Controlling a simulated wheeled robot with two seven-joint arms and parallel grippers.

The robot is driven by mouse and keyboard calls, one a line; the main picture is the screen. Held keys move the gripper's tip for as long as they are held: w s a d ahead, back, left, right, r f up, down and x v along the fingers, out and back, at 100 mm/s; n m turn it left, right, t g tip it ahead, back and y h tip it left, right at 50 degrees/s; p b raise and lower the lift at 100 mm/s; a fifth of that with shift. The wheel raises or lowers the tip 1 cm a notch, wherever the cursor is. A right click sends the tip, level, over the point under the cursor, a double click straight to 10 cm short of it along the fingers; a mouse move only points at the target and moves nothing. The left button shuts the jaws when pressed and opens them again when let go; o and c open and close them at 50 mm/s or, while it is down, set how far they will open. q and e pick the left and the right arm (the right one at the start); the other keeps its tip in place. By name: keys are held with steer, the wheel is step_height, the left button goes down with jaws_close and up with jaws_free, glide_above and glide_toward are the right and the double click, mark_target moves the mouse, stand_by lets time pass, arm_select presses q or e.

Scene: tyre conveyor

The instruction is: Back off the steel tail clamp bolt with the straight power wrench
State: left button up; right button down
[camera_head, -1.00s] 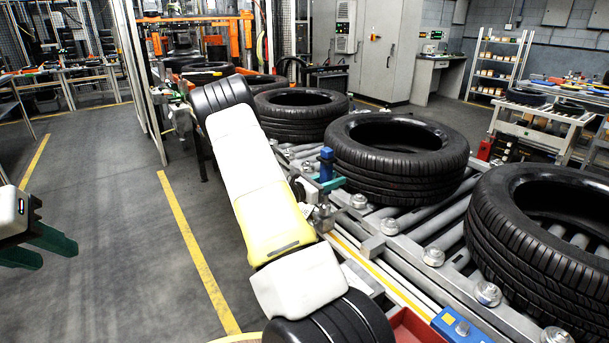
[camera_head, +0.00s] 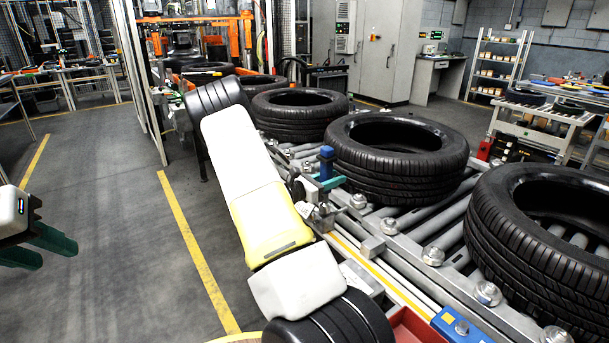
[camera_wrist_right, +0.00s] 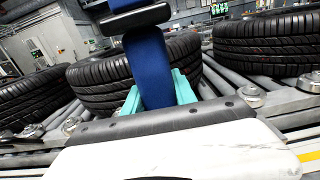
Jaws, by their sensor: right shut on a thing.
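The blue power wrench (camera_head: 326,162) stands upright at the near edge of the roller conveyor, in front of the middle tyre. My right gripper (camera_head: 332,184) is shut on it; its teal fingers sit on both sides of the blue body in the right wrist view (camera_wrist_right: 153,70). Below the wrench is a grey metal fitting (camera_head: 322,217). The wrench's lower end and the clamp bolt under it are hidden or too small to tell, so I cannot tell whether they touch. My left gripper (camera_head: 58,256) is open and empty at the far left, over the floor.
Large tyres lie on the conveyor, the middle one (camera_head: 395,175) close behind the wrench and another (camera_head: 545,235) at right. Several round steel bolt heads (camera_head: 433,256) line the near rail. A red tray (camera_head: 412,325) and blue box (camera_head: 460,325) are at the bottom. The left floor is clear.

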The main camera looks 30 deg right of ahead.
mark_target(335, 157)
steer(key=shift+s+f, duration=0.15)
steer(key=shift+f, duration=0.15)
stand_by(0.5)
steer(key=shift+w+r, duration=0.2)
steer(key=shift+r, duration=3.55)
steer(key=shift+d+r, duration=0.1)
steer(key=shift+r, duration=0.9)
steer(key=shift+f, duration=0.1)
